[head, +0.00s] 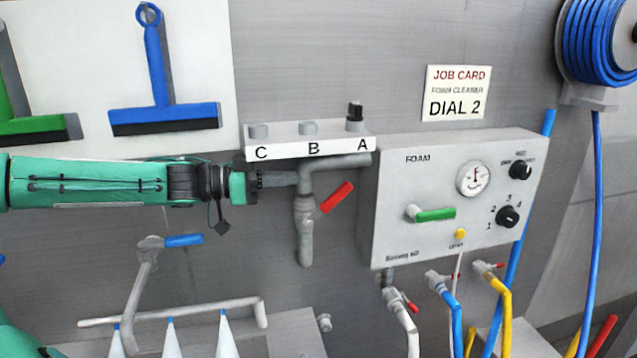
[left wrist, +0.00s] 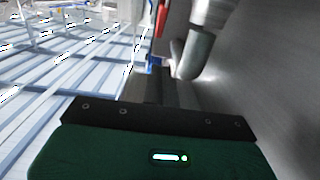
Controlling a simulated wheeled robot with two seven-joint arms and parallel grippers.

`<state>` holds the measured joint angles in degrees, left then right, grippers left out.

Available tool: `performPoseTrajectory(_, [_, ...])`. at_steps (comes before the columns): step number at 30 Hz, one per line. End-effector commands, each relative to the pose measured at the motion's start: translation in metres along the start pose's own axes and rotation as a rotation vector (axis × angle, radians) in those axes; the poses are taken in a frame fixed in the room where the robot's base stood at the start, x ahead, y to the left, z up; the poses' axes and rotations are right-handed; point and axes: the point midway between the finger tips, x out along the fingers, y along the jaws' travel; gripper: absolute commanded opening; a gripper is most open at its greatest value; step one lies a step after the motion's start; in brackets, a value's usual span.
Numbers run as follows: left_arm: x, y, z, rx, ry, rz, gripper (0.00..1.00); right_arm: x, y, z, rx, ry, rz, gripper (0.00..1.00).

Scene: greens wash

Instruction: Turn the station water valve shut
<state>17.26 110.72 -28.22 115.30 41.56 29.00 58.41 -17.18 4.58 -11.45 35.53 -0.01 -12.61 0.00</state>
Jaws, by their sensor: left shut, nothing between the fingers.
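A red lever handle (head: 338,197) sits on a valve in the grey pipe (head: 305,235) left of the foam box. The lever points up and to the right, slanted across the upright pipe. In the left wrist view the red lever (left wrist: 162,20) shows near the top, beside the pipe (left wrist: 205,35). My left gripper (head: 290,179) reaches in from the left, just left of the pipe and above the lever. Its fingers are shut and empty; I cannot tell whether they touch the pipe. My right gripper is not in view.
The foam box (head: 400,180) has a green lever (head: 435,215), a gauge and dials. A white shelf (head: 310,147) marked C, B, A is just above my gripper. A blue-handled valve (head: 184,240) is below my arm. Hoses with small red taps hang below the box.

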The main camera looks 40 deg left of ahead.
Motion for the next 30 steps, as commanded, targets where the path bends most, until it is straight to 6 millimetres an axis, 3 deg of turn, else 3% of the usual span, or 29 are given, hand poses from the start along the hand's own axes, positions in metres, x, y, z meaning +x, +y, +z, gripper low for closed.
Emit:
performPoseTrajectory(17, [0.043,-0.001,0.001,-0.003,0.0,-0.002,0.0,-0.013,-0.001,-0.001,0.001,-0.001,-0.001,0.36])
performPoseTrajectory(30, [0.06,0.0,0.021,-0.002,-0.001,-0.002,0.0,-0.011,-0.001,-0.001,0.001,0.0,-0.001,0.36])
